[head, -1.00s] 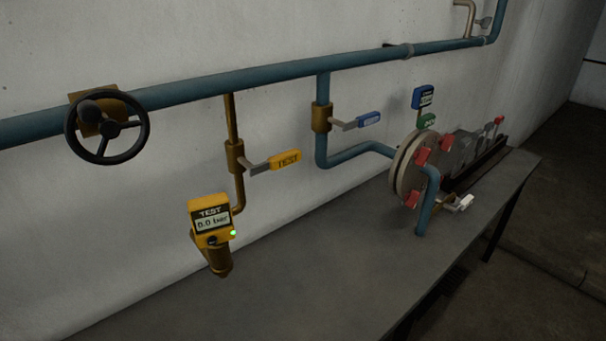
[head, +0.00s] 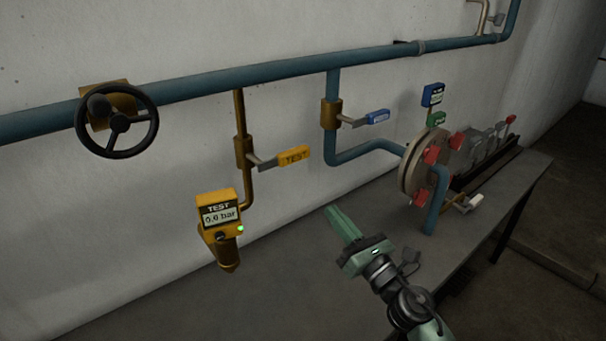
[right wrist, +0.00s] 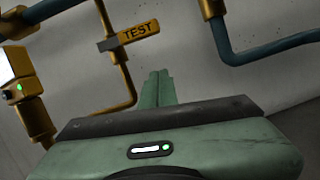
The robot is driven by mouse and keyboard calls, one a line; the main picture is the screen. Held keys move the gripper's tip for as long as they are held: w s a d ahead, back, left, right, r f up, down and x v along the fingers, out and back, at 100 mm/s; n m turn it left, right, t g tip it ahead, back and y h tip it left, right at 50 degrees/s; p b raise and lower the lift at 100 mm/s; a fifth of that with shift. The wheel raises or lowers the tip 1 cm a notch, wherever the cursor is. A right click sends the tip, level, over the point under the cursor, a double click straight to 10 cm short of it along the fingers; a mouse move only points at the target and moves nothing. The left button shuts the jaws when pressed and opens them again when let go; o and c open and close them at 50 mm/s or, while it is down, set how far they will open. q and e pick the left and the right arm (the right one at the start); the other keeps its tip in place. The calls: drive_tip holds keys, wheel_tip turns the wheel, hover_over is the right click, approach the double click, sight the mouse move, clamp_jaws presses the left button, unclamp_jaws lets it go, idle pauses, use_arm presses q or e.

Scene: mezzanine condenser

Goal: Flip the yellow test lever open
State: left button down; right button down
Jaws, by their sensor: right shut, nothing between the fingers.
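The yellow test lever (head: 293,156) sticks out to the right, across its brass valve and the vertical brass pipe, in the head view. It also shows in the right wrist view (right wrist: 138,31), above and left of the fingers. Below it hangs the yellow test gauge (head: 218,214), reading 0.0 bar with a green light. My right gripper (head: 338,212) is shut and empty, below and right of the lever and apart from it. Its fingers (right wrist: 157,84) point toward the wall. My left gripper is not in view.
A blue-handled lever (head: 377,117) sits on the blue pipe to the right. A black handwheel (head: 116,122) is at the left. A round flange with red clamps (head: 413,165) stands at the table's right. The grey table (head: 290,285) is mostly clear.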

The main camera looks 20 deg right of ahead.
sight(284, 159)
drive_tip(key=shift+w+a+f+n+g+y, duration=0.2)
drive_tip(key=shift+n+y, duration=0.25)
drive_tip(key=shift+n, duration=0.35)
drive_tip(key=shift+a+r+n+g+y, duration=0.1)
drive_tip(key=shift+a+n+y, duration=0.3)
drive_tip(key=shift+n, duration=0.4)
drive_tip(key=w+a+r+p, duration=0.3)
drive_tip(key=w+r+p, duration=0.3)
drive_tip(key=w, duration=0.3)
drive_tip(key=shift+r+p, duration=0.25)
drive_tip(key=shift+p, duration=0.25)
drive_tip(key=shift+w+a+f, duration=0.1)
